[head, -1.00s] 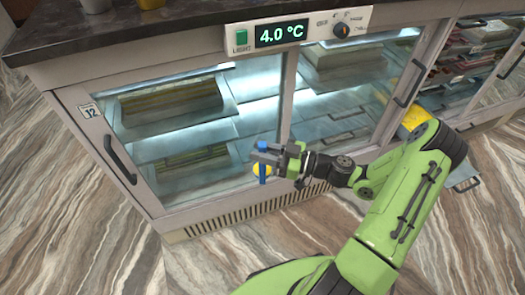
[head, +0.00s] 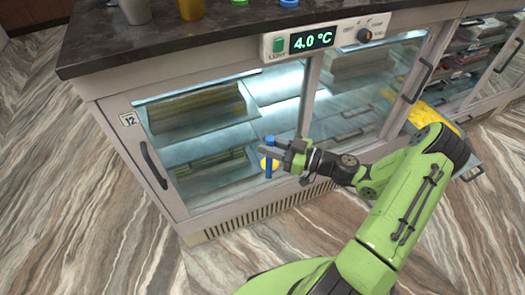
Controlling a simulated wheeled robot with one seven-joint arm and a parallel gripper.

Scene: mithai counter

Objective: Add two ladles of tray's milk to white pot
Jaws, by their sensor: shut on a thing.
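My gripper (head: 271,151) is in the middle of the head view, in front of the glass counter. It is shut on a thin upright blue rod (head: 268,172) with a rounded yellow part (head: 264,163) beside it. I cannot tell from this view whether this is the ladle. The gripper holds it in the air, apart from the glass as far as I can see. No milk tray and no white pot can be made out in this view.
The counter's dark top (head: 225,28) carries a grey cup (head: 136,10) and a yellow cup (head: 191,8), with green and blue items at the frame's top edge. Glass doors (head: 205,135) with handles front the cabinet. A yellow object (head: 436,112) shows behind my arm. Floor at left is clear.

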